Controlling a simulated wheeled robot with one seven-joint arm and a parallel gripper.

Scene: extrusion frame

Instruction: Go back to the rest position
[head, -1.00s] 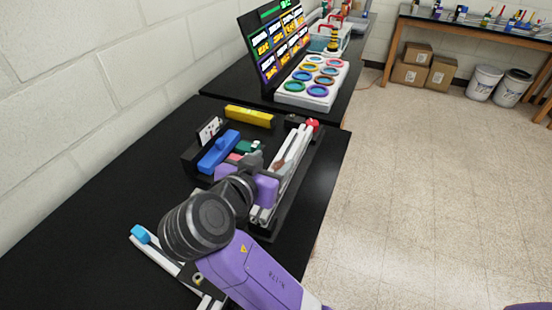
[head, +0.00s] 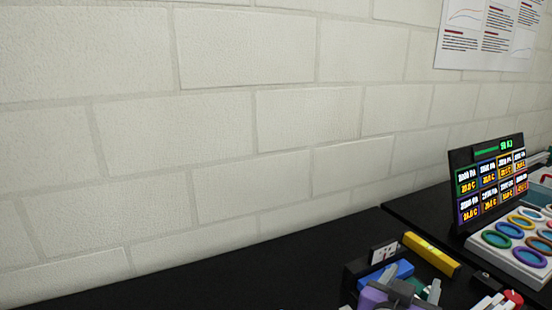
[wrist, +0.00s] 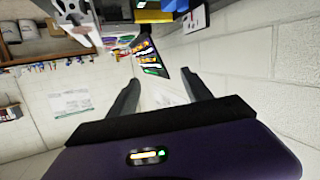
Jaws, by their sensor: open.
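My gripper (wrist: 163,92) shows in the wrist view with its two dark fingers spread apart and nothing between them. Past the fingers are the wall and the display screen. In the head view only a purple and grey part of my arm (head: 388,296) shows, at the bottom edge beside the blue block. The pale extrusion frame shows in the wrist view (wrist: 75,22) at the top left, partly cut off. In the head view it is mostly below the picture.
A yellow bar (head: 431,254) and a blue block (head: 385,275) sit on the black bench (head: 250,280). A display screen (head: 490,182) stands behind a white tray of coloured rings (head: 522,262) on the right. A pale block wall (head: 230,130) fills the left and back.

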